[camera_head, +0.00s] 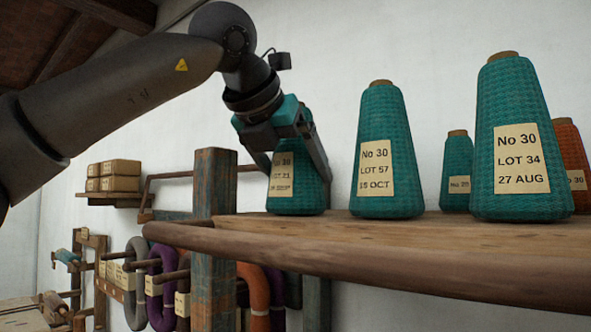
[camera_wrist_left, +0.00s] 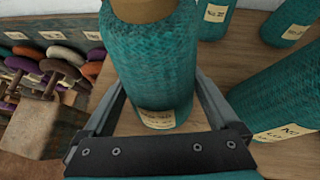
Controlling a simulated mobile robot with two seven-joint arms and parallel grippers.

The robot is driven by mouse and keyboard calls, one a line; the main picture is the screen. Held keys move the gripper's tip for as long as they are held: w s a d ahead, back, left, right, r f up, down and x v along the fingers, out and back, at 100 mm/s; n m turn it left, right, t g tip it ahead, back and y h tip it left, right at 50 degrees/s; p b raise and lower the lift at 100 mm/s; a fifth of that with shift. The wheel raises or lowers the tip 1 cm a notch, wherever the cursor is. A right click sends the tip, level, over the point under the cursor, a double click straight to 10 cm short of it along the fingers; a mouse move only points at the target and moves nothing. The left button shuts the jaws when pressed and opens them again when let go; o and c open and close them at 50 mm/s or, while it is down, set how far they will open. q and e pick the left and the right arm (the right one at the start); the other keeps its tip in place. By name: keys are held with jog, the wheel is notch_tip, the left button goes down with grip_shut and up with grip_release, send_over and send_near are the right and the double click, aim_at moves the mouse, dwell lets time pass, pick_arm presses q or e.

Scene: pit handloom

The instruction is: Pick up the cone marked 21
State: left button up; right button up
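The cone marked LOT 21 (camera_head: 297,197) is wound in teal yarn and stands upright on the wooden shelf (camera_head: 440,235), at its left end. Its label faces the head camera, with its last line hard to read. In the left wrist view the cone (camera_wrist_left: 158,65) fills the middle, its brown tip cut off at the top. My left gripper (camera_head: 296,172) reaches down over it, one finger on each side. The fingers are spread, with gaps beside the cone in the left wrist view (camera_wrist_left: 161,85). Contact at the fingertips is unclear. My right gripper is out of view.
To the right stand teal cones marked LOT 57 (camera_head: 381,150) and LOT 34 (camera_head: 520,140), a smaller teal cone (camera_head: 457,170) and an orange one (camera_head: 572,160). A post (camera_head: 214,240) rises at the shelf's left end. Yarn hanks (camera_head: 160,290) hang below.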

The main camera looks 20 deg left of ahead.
pick_arm(q)
jog(key=shift+r, duration=0.1)
jog(key=c, duration=0.9)
jog(key=shift+o, duration=0.2)
jog(key=shift+r, duration=0.15)
notch_tip(320, 180, up, 9)
jog(key=shift+r, duration=0.25)
